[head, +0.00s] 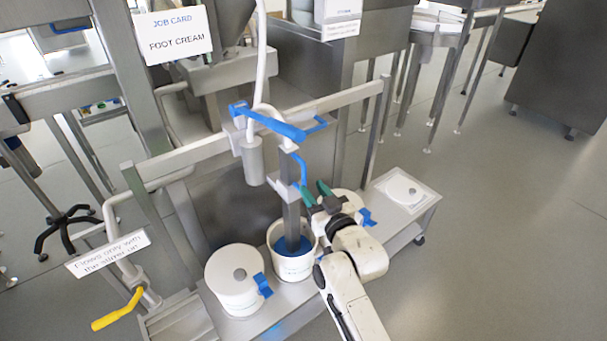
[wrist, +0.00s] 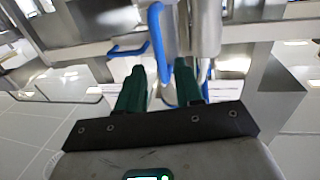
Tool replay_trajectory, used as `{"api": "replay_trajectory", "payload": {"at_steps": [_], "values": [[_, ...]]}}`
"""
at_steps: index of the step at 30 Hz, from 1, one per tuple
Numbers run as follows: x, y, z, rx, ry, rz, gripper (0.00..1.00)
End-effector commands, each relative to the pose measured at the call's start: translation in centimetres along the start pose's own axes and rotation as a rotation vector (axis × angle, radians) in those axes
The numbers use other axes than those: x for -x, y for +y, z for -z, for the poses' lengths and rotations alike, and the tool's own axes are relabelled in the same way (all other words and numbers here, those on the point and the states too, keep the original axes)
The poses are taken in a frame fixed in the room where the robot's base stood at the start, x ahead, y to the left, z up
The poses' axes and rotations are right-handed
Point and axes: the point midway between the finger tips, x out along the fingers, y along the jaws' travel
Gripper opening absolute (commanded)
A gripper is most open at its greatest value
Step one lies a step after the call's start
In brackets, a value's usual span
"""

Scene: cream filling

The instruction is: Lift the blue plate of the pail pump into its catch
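The blue plate (head: 290,268) lies inside an open white pail (head: 276,237), low under its rim. A grey post (head: 291,212) rises from it toward a blue bar (head: 268,122) on the pump frame. A curved blue handle (head: 301,168) sits on the post's right side. My gripper (head: 315,192) is open, its green fingers just right of the post and below the handle's top. In the wrist view, a blue handle (wrist: 157,40) runs down between the open fingertips (wrist: 160,66); contact cannot be told. I cannot make out which part is the catch.
A lidded white pail (head: 235,275) stands left of the open one, and another (head: 347,199) stands behind my gripper. Open floor (head: 500,220) lies to the right.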

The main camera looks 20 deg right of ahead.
Motion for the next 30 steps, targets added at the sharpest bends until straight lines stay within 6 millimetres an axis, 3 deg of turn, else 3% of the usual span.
{"api": "replay_trajectory", "payload": {"at_steps": [3,9,23,30], "values": [[-2.3,0.0,0.1,0.0,0.0,0.001,0.36],[-4.9,0.0,0.0,-0.001,-0.001,0.0,0.36],[-6.1,0.0,0.0,0.0,-0.001,0.0,0.36],[-6.1,0.0,0.0,0.0,-0.001,0.0,0.14]]}}
